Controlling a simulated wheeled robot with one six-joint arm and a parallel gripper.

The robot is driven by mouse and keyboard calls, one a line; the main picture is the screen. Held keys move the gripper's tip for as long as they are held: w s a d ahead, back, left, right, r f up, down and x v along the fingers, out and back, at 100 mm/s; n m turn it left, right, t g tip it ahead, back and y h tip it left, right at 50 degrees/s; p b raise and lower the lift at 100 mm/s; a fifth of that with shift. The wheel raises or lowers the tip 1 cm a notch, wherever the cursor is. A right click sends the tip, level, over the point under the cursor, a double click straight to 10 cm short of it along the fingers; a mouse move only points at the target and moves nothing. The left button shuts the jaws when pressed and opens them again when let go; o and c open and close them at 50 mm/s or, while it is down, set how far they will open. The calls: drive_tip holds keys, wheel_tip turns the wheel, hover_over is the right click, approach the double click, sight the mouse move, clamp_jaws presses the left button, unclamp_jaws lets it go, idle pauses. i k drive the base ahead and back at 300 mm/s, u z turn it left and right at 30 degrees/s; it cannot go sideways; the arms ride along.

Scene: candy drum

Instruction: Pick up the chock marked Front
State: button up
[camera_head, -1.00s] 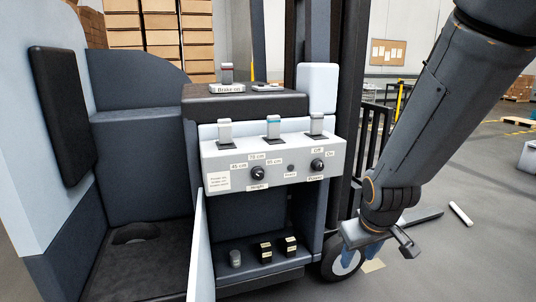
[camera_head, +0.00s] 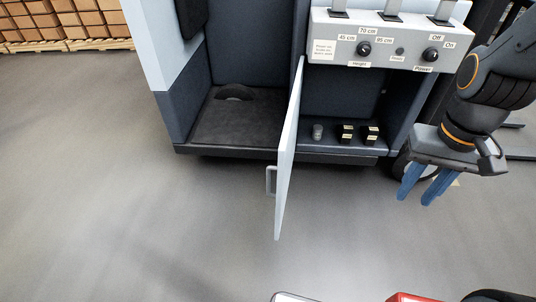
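Two small black blocks with pale yellow labels, likely the chocks, sit side by side on the floor of the open compartment under the control panel: a left block (camera_head: 346,133) and a right block (camera_head: 371,134). Their labels are too small to read, so I cannot tell which one says Front. My gripper (camera_head: 415,199) has blue fingers pointing down. They are apart with nothing between them. It is to the right of the compartment, outside it, and clear of both blocks.
A grey cylinder (camera_head: 318,131) stands left of the blocks. The light door (camera_head: 288,160) is swung open towards me at the compartment's left. The control panel (camera_head: 385,43) overhangs the compartment. A wheel (camera_head: 401,165) is behind my gripper. The floor in front is clear.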

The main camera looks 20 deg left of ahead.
sight(345, 132)
drive_tip(key=u, duration=0.3)
drive_tip(key=k, duration=0.4)
drive_tip(key=u, duration=1)
drive_tip(key=i, duration=1.35)
drive_tip(key=z, duration=1.1)
